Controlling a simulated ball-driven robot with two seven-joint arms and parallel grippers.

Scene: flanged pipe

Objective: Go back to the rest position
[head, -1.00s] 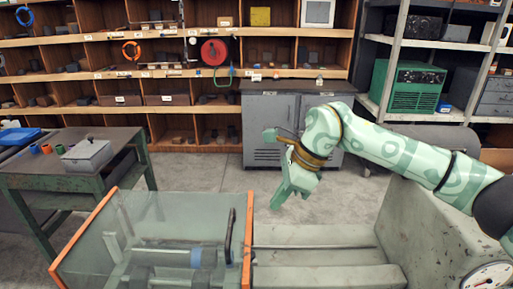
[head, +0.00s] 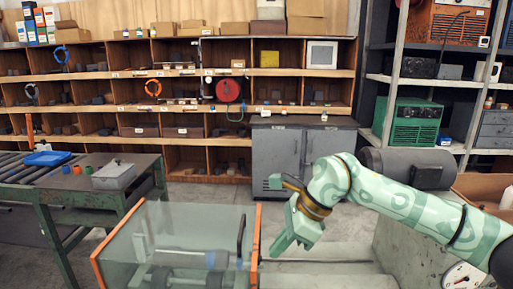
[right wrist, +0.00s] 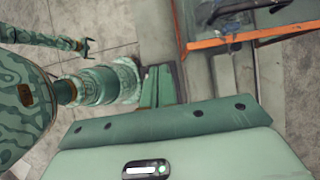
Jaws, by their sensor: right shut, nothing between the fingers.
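My right gripper (head: 283,244) hangs in front of the grey cabinet in the head view, pointing down and left. Its fingers are shut with nothing between them. In the right wrist view the closed fingers (right wrist: 158,82) show near the middle, above the grey-green machine bed and beside the orange-edged guard. My left arm's end (right wrist: 85,46) shows small at the upper left of the right wrist view, over bare floor; it is too small to tell its jaws. The left arm is not in the head view.
An orange-framed clear guard (head: 255,240) stands just left of my right gripper. A green workbench (head: 70,190) with a grey box (head: 114,176) is at the left. Shelves (head: 190,133) and a grey cabinet (head: 277,150) line the back. Grey floor lies between.

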